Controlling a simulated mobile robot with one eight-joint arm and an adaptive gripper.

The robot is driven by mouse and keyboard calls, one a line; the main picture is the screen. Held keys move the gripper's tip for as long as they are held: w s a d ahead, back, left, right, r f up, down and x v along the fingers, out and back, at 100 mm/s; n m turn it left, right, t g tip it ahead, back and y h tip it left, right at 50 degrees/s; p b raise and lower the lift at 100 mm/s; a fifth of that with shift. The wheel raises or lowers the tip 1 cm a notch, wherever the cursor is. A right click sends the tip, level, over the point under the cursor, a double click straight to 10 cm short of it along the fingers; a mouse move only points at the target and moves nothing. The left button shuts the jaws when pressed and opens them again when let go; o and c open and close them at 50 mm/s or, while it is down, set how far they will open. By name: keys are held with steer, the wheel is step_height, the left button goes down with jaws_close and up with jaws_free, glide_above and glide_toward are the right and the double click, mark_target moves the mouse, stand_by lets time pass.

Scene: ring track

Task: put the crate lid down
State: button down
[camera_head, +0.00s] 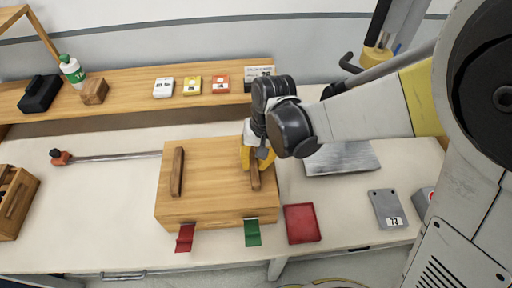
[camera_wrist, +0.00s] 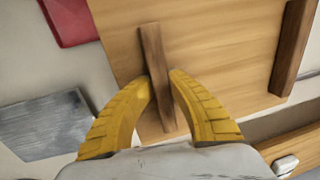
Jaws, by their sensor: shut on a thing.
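The crate lid (camera_head: 215,172) is a light wooden panel with two dark wooden bars on top. It sits level at the crate (camera_head: 205,215) in the middle of the bench; I cannot tell whether a gap lies between them. My gripper (camera_head: 257,162) comes from the right and is shut on the right-hand bar (camera_head: 255,178). In the wrist view its yellow fingers (camera_wrist: 162,85) close around that bar (camera_wrist: 155,70) from both sides, and the lid (camera_wrist: 225,45) fills the upper middle. The other bar (camera_wrist: 293,45) is clear of the fingers.
A red tab (camera_head: 185,238) and a green tab (camera_head: 252,232) stick out at the crate's front. A red tray (camera_head: 302,223) and a grey plate (camera_head: 342,158) lie to the right. A rod (camera_head: 115,157) lies left, near a wooden box (camera_head: 14,205). A shelf (camera_head: 125,105) runs behind.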

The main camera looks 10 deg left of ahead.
steer(key=c, duration=1.4)
jaws_free()
steer(key=shift+o, duration=0.2)
step_height(320, 180, up, 12)
steer(key=d+p, duration=0.2)
steer(key=p, duration=0.2)
steer(key=s+d+r+m+t, duration=0.1)
steer(key=d+r+t, duration=0.1)
steer(key=d, duration=0.6)
steer(key=s+d+r+m+t+h, duration=0.1)
steer(key=s+d+r+t, duration=0.1)
steer(key=d, duration=0.5)
steer(key=s+d+r+t, duration=0.2)
steer(key=d+r+t, duration=0.1)
steer(key=d, duration=0.5)
steer(key=shift+s+d+r+m+t+h, duration=0.25)
steer(key=shift+d+m+t+h, duration=0.05)
steer(key=shift+m+h, duration=0.1)
